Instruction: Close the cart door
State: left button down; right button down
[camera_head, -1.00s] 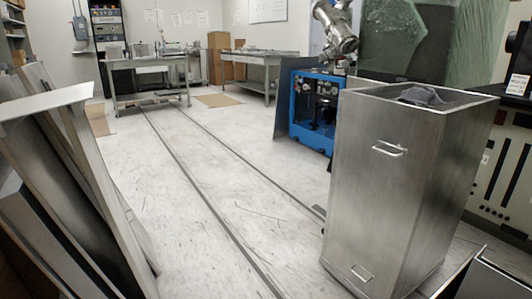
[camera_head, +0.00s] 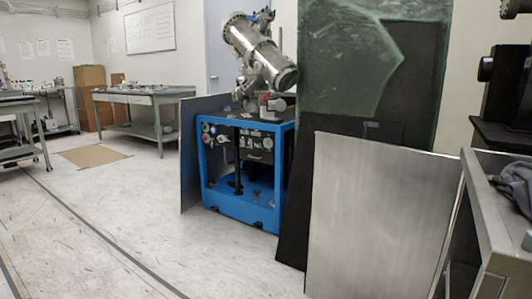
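A blue cart (camera_head: 243,215) stands on the floor mid-view with its front open, showing gauges and fittings inside. A grey panel (camera_head: 190,155) stands out at its left edge like an open door. I cannot tell for sure how this panel is joined to the cabinet. Neither of my grippers is in view.
A metal robot arm (camera_head: 260,52) sits on the blue cart. A black panel (camera_head: 292,200) and wrapped green sheeting (camera_head: 345,60) stand behind the metal panel. Dark cloth (camera_head: 515,182) lies in the cabinet's top.

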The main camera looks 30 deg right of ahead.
aim_at(380, 214)
jog(key=i, duration=1.05)
jog(key=z, duration=1.35)
jog(key=i, duration=0.95)
